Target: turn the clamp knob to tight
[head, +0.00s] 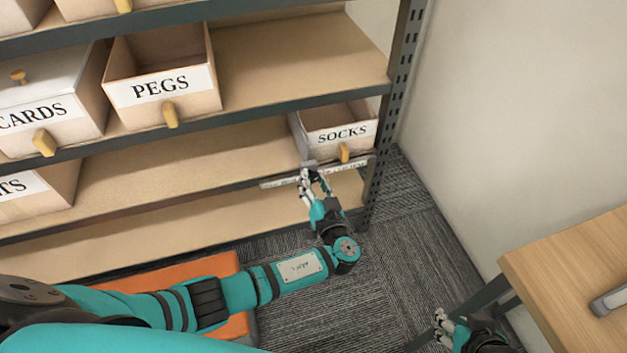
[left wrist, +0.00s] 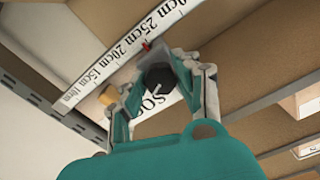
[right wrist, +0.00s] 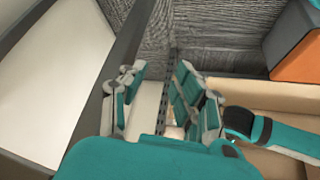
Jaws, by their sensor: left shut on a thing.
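A ruled white strip (head: 275,183) with centimetre marks runs along the shelf's front edge. A grey clamp (head: 309,164) sits on it; in the left wrist view a small red pointer shows on the strip near the 25 cm mark. The black clamp knob (left wrist: 158,78) has a white line on its face. My left gripper (head: 308,178) has its fingers on both sides of the knob and is shut on it; the gripper hides the knob in the head view. My right gripper (right wrist: 152,95) is empty with its fingers apart, far from the clamp near the table.
A SOCKS bin (head: 340,138) stands just behind the clamp. PEGS (head: 165,85) and CARDS (head: 40,100) bins stand on the shelf above. A rack post (head: 393,100) rises at the right. A wooden table (head: 580,280) is at the lower right, with carpet (head: 410,260) between.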

